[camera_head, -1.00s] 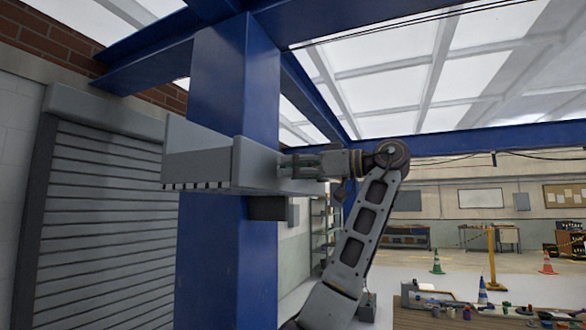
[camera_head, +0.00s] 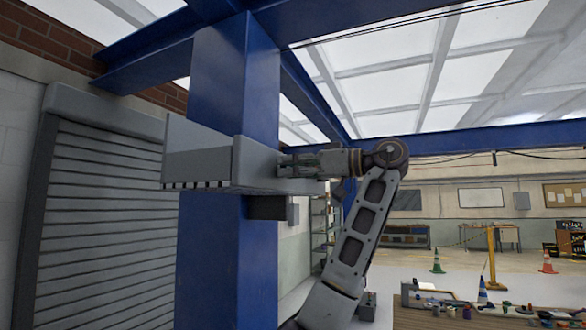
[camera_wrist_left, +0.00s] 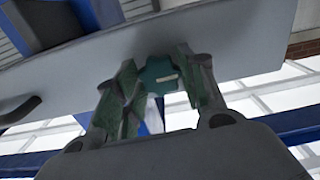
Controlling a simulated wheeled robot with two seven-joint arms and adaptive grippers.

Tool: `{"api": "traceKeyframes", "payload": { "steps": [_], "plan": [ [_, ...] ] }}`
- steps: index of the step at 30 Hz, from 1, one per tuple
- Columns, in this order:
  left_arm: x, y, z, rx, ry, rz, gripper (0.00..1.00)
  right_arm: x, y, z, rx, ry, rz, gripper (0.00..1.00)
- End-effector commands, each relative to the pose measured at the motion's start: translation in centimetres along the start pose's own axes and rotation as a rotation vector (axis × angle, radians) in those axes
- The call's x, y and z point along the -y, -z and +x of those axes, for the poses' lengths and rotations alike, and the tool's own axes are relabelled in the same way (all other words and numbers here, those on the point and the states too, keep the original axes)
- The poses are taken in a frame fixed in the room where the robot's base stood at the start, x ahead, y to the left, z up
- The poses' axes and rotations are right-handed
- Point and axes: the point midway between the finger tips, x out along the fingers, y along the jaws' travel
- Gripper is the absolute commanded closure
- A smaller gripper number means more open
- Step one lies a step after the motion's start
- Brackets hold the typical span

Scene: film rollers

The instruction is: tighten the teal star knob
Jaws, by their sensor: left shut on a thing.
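The teal star knob (camera_wrist_left: 157,72) shows in the left wrist view against the grey panel (camera_wrist_left: 235,45), with a pale line across its face that runs nearly level. My left gripper (camera_wrist_left: 160,82) is shut on the knob, one finger on each side. In the head view, my left gripper (camera_head: 286,165) reaches the right-hand face of a grey box-like housing (camera_head: 200,160). The knob itself is hidden or too small to make out there. My right gripper is in neither view.
The housing stands in front of a blue column (camera_head: 235,75). A grey shutter (camera_head: 95,220) is at the left. A workbench (camera_head: 420,318) with small items is at the lower right, with cones and open floor beyond.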

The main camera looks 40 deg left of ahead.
Motion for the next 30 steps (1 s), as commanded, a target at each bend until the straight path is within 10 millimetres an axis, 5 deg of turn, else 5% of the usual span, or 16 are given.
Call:
{"api": "traceKeyframes", "payload": {
  "steps": [30],
  "plan": [
    [-0.07,0.09,-0.08,-0.004,-0.002,0.617,0.84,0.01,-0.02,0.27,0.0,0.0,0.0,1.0]
  ]
}}
